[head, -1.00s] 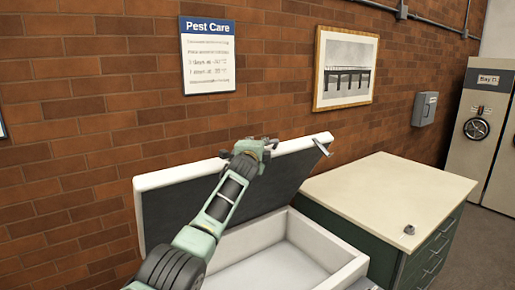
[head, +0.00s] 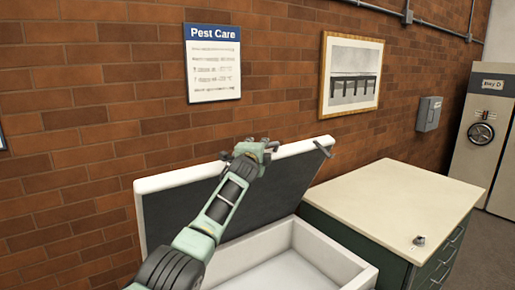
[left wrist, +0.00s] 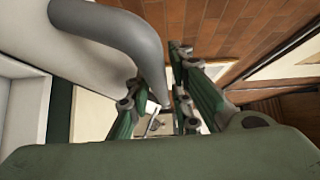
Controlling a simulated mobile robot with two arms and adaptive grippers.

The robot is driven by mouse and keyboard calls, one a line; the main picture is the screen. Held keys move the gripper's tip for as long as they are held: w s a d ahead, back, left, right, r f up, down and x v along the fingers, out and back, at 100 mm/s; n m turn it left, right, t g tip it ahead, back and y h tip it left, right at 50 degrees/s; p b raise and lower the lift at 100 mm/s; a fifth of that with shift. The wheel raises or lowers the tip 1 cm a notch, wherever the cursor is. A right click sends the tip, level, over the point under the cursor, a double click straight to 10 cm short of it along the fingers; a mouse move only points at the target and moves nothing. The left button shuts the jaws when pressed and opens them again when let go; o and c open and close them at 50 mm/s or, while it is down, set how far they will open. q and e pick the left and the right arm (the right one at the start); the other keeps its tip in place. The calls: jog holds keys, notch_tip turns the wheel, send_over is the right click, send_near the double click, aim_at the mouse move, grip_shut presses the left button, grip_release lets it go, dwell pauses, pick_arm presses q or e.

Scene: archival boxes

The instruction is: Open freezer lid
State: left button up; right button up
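The freezer lid (head: 178,207) stands raised, tilted back toward the brick wall, its dark inner face showing. Below it the white freezer box (head: 345,259) is open, with a pale, bare interior in the part I can see. A grey handle (head: 322,148) juts from the lid's far right end. My left gripper (head: 262,150) is at the lid's upper edge, left of that handle end. In the left wrist view its fingers (left wrist: 165,105) are spread, with a curved grey bar (left wrist: 120,30) running down close beside or between them; contact is unclear. My right gripper is out of view.
A green cabinet with a cream top (head: 400,205) stands right of the freezer, with a small metal object (head: 420,240) on it. A Pest Care sign (head: 213,65) and framed picture (head: 351,75) hang on the brick wall. A pale vault-like cabinet (head: 490,120) stands far right.

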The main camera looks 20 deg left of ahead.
pick_arm(q)
jog(key=s+d, duration=0.1)
jog(key=s, duration=1.1)
jog(key=shift+d+r, duration=0.15)
jog(key=shift+d, duration=0.1)
dwell(0.5)
